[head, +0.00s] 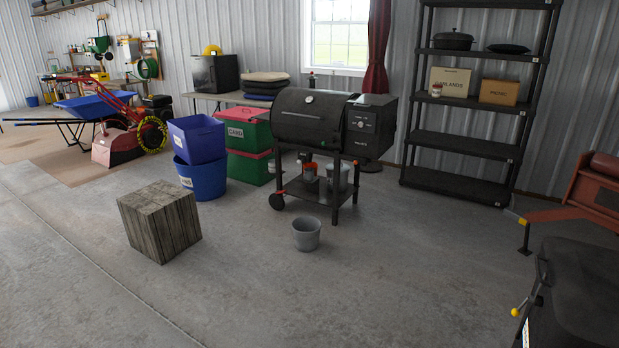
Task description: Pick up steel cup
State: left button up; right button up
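I cannot make out a steel cup for certain. A grey, open-topped, cup-shaped vessel (306,235) stands upright on the concrete floor in front of the black grill; it looks like a small bucket, and its material is unclear. A small dark item (311,79) shows just above the grill, below the window, too small to identify. Neither of my grippers is in view.
The black grill (307,120) stands at centre, with buckets on its lower shelf. A wooden block (160,220) sits at left, near blue bins (201,180). A black shelf rack (462,145) stands at right. Dark equipment (575,290) fills the lower right. The foreground floor is clear.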

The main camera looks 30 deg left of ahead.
aim_at(308, 175)
jog(key=i+j+u, duration=1.1)
jog(key=i, duration=0.25)
jog(key=i+u, duration=0.35)
jog(key=i, duration=0.95)
jog(key=i+j+z, duration=0.1)
jog(key=i, duration=0.7)
jog(key=i+j, duration=0.1)
jog(key=i, duration=0.7)
